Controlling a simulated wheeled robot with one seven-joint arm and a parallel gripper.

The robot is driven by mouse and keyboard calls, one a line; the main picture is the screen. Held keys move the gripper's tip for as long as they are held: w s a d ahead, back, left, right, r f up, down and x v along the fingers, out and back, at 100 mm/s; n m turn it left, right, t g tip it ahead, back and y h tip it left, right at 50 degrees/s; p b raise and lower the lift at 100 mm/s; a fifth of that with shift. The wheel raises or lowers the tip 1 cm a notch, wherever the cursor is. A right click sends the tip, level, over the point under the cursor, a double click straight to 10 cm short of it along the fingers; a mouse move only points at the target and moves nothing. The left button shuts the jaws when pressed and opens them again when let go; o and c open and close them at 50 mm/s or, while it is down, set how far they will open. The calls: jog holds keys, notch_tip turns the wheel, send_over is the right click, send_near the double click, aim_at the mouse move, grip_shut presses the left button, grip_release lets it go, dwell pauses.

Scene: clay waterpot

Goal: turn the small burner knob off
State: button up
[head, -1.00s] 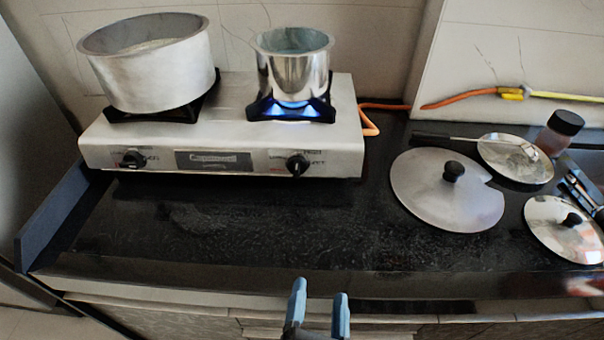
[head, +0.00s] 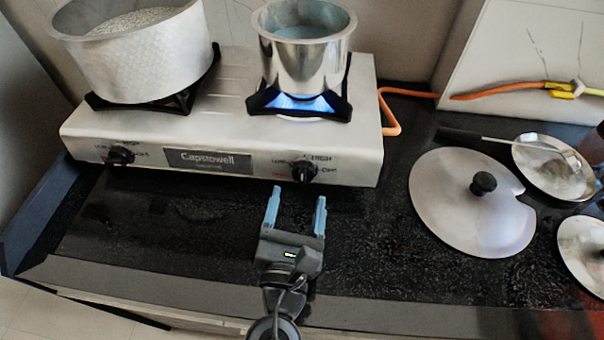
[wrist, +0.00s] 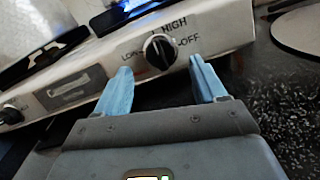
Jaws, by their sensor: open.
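The small burner knob (head: 304,171) is black, on the right of the silver stove's (head: 220,128) front panel. It shows in the wrist view (wrist: 160,51) with LOW, HIGH and OFF labels around it. A blue flame (head: 300,102) burns under the small steel pot (head: 304,62) above it. My gripper (head: 297,204) is open and empty, its two blue fingers pointing at the panel. It is over the black counter, in front of the knob and apart from it. In the wrist view my gripper (wrist: 163,84) has the knob between and beyond its fingertips.
A large pot (head: 140,60) stands on the left burner, above the other knob (head: 121,155). A grey lid (head: 455,205) and a pan (head: 552,165) lie at the right. An orange hose (head: 392,122) runs behind. The counter (head: 170,225) before the stove is mostly clear.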

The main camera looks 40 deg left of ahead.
aim_at(300, 183)
jog(key=shift+x, duration=2.5)
jog(key=shift+s+a, duration=0.1)
jog(key=c, duration=1.1)
jog(key=shift+o, duration=0.2)
